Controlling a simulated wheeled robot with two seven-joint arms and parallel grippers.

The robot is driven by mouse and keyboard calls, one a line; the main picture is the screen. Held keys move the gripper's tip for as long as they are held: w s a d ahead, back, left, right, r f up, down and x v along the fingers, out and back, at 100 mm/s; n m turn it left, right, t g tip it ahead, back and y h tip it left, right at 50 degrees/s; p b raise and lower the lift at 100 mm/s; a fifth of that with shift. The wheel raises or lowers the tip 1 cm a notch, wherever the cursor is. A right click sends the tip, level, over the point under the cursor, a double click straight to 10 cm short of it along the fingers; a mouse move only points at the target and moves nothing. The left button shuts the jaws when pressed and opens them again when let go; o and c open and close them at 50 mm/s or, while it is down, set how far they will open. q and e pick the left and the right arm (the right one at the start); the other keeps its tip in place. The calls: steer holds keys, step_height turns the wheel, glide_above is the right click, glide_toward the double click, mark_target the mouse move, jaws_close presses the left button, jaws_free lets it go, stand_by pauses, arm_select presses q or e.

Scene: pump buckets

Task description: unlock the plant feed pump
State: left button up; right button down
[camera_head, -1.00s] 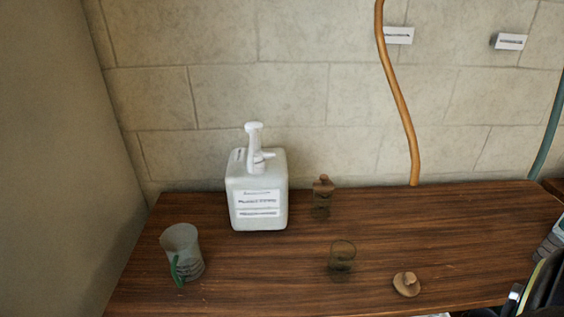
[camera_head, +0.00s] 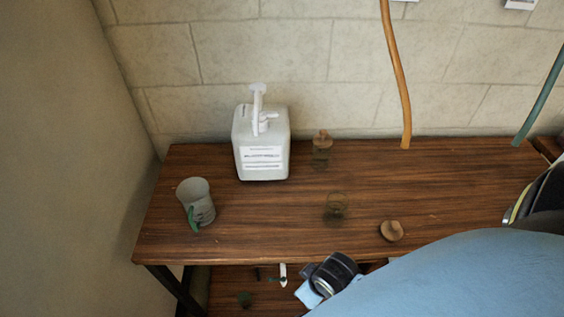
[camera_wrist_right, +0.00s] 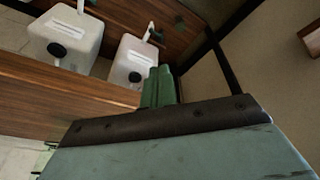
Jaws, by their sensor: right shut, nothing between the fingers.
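A white pump container (camera_head: 262,160) with an upright white pump head (camera_head: 258,108) stands on the wooden table near the wall. Its label is too small to read. The right wrist view shows two more white containers, one at left (camera_wrist_right: 65,38) and one nearer the middle (camera_wrist_right: 135,60), each with a dark round cap and a white pump part on top. I cannot tell which is the plant feed. My right gripper (camera_wrist_right: 158,86) has its green fingers together, empty, in front of the middle container and apart from the pump parts. My left gripper is out of view.
On the table (camera_head: 290,225) are a grey jug (camera_head: 196,203) with a green handle, a jar with a brown stopper (camera_head: 321,150), a glass (camera_head: 336,208) and a brown lid (camera_head: 391,231). A lower shelf (camera_head: 225,285) lies underneath. My blue arm covers the lower right.

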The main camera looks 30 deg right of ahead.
mark_target(271, 116)
steer(key=w+d+r+n+t, duration=0.1)
steer(key=w+d+r, duration=0.1)
steer(key=w, duration=0.1)
steer(key=w+d+r+n+t, duration=0.1)
steer(key=w+d+r+t, duration=0.1)
steer(key=w, duration=0.1)
steer(key=w+d+r+n+t+h+p, duration=0.1)
steer(key=w+d+r+n+t, duration=0.1)
steer(key=w+d+r, duration=0.1)
steer(key=w+d+r+n+t+y+p, duration=0.1)
steer(key=w+d+r+n+t+y, duration=0.1)
steer(key=r+n, duration=0.5)
steer(key=w+d+r+n+t+y+p, duration=0.1)
steer(key=w+d+r+n+t+y, duration=0.2)
steer(key=w+r+n+t, duration=0.4)
step_height(271, 116, up, 3)
steer(key=shift+w+d+r, duration=0.1)
steer(key=shift+w+d, duration=0.15)
steer(key=shift+d, duration=0.2)
